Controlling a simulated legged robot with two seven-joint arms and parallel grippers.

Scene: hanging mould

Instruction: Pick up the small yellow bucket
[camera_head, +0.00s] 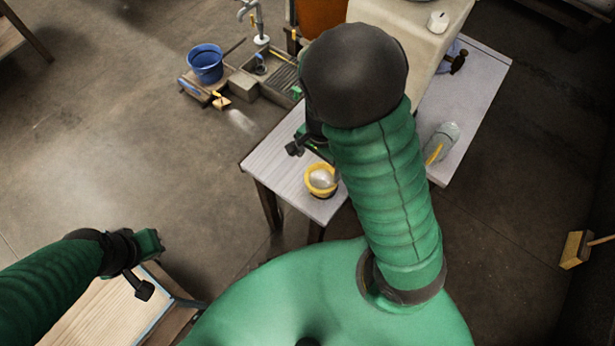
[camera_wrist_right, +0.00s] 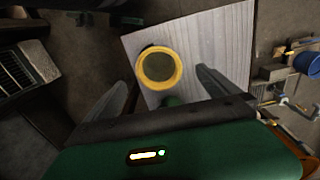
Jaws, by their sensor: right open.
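The small yellow bucket (camera_head: 320,193) stands on the near left corner of a pale wooden table (camera_head: 272,163), with something greyish inside it. In the right wrist view the bucket (camera_wrist_right: 161,87) shows its round yellow rim and a dark inside. My right gripper (camera_head: 305,147) is at the table's left part, just behind the bucket and partly hidden by my own arm. In the wrist view its two fingers (camera_wrist_right: 162,80) are spread wide, with the bucket seen between them, not gripped. My left gripper (camera_head: 148,265) is at lower left, far from the bucket; its jaws are unclear.
A grey bottle-like object (camera_head: 441,143) with a yellow part lies on the table's right side. A large pale block (camera_head: 425,40) stands behind. A wooden top (camera_head: 105,312) lies under my left gripper.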

